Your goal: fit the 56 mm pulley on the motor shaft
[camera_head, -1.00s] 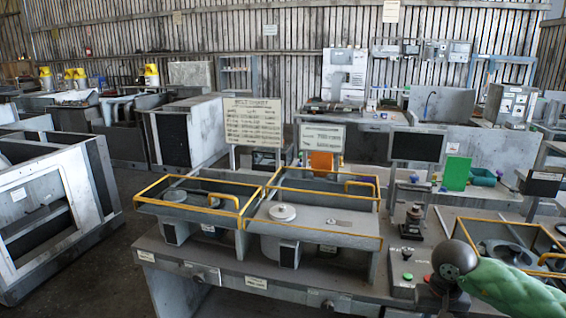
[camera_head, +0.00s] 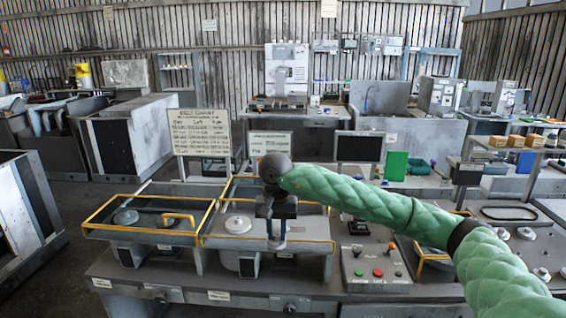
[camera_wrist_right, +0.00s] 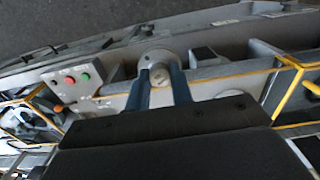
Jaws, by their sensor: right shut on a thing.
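My right gripper (camera_head: 277,240) points down over the front right part of the middle yellow-edged housing (camera_head: 322,243). In the right wrist view its two blue fingers (camera_wrist_right: 162,88) are shut on a small round grey pulley (camera_wrist_right: 158,58) with a hub at its middle. In the head view the gripper covers the pulley, and I cannot tell whether it touches anything below. The motor shaft is not clearly visible; the gripper and pulley hide that spot. A larger pale pulley (camera_head: 238,224) sits on the housing to the gripper's left. My left gripper is not in view.
Another yellow-edged housing (camera_head: 127,218) stands to the left. A control box with red and green buttons (camera_head: 378,270) is to the right, under my right arm. Several pulleys lie on the right side of the bench (camera_head: 525,233). A belt chart sign (camera_head: 200,132) and a dark screen (camera_head: 360,147) stand behind.

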